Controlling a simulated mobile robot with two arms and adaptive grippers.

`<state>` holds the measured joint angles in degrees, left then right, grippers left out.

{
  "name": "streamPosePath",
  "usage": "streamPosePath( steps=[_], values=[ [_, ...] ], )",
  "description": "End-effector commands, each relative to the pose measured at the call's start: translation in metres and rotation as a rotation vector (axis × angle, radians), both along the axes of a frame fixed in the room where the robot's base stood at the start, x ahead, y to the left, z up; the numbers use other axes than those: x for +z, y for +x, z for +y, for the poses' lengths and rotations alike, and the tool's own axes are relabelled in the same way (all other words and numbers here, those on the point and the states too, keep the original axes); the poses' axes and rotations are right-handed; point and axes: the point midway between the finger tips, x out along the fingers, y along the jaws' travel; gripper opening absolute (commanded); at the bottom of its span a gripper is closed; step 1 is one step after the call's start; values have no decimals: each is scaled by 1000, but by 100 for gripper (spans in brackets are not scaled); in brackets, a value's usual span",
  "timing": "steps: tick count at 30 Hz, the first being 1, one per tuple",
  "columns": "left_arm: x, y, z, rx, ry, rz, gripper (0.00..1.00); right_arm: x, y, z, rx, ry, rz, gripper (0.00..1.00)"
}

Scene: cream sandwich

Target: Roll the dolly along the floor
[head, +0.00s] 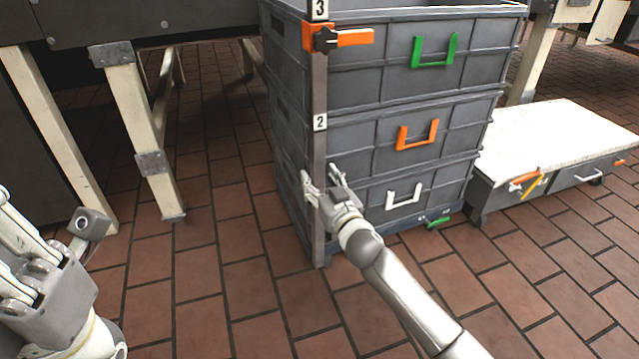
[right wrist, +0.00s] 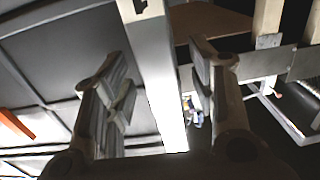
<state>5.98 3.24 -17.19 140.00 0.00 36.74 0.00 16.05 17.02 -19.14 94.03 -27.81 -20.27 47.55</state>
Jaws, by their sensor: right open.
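The dolly (head: 402,226) is a low blue base under a stack of three grey crates (head: 372,62). A grey upright post (head: 319,92) with number tags 3 and 2 stands at its near left corner; an orange handle with a black knob (head: 345,38) sits near its top. My right gripper (head: 321,177) is open, with its fingers on either side of the post's lower part. In the right wrist view the post (right wrist: 158,85) runs between the fingers, with gaps visible. My left gripper (head: 35,285) is at the left edge, partly cut off, away from the dolly.
A low grey cart with a white top (head: 560,135) stands right of the crates. A dark table (head: 150,20) on pale legs is at the upper left. A small green part (head: 437,221) is low at the dolly's front. The brick floor (head: 235,290) in front is clear.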

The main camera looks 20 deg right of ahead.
Motion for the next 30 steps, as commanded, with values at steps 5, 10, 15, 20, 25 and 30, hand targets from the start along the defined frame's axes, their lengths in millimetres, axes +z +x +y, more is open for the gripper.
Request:
streamPosePath(
  steps=[5, 10, 15, 20, 25, 30],
  values=[
    [1, -1, 0, 0, 1, -9, 0, 0, 8, 0, -1, -1, 0, 52],
    [2, -1, -1, 0, 1, -10, 0, 0, 9, 0, -1, -1, 0, 52],
    [2, -1, -1, 0, 1, -10, 0, 0, 9, 0, -1, -1, 0, 45],
    [2, -1, -1, 0, 1, -10, 0, 0, 9, 0, -1, -1, 0, 25],
    [2, -1, -1, 0, 1, -11, 0, 0, 8, 0, 0, -1, 0, 3],
    [2, -1, -1, 0, 1, -11, 0, 0, 8, 1, 0, -1, 0, 0]
  ],
)
